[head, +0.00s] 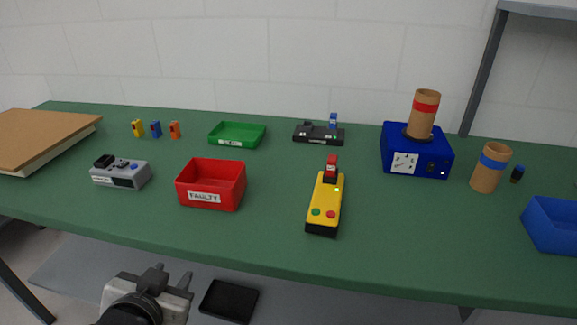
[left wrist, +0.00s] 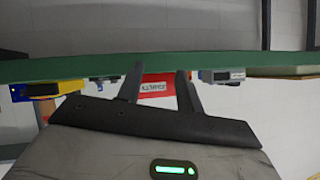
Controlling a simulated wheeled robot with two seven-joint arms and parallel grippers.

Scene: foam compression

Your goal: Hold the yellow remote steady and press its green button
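The yellow remote (head: 326,200) lies on the green table, right of the middle, with a black base. Its green button (head: 316,211) and a red button (head: 331,214) are at the near end, and a red block stands at its far end. It also shows in the left wrist view (left wrist: 42,90), at the left edge. My left gripper (head: 172,278) is below and in front of the table's near edge, well away from the remote. Its two fingers (left wrist: 159,85) are apart with nothing between them. My right gripper is in neither view.
A red bin labelled FAULTY (head: 211,184) stands left of the remote, with a grey device (head: 121,173) beyond it. A green tray (head: 237,134), a black device (head: 318,134) and a blue box (head: 415,150) are farther back. A blue bin (head: 553,225) is at right. Table around the remote is clear.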

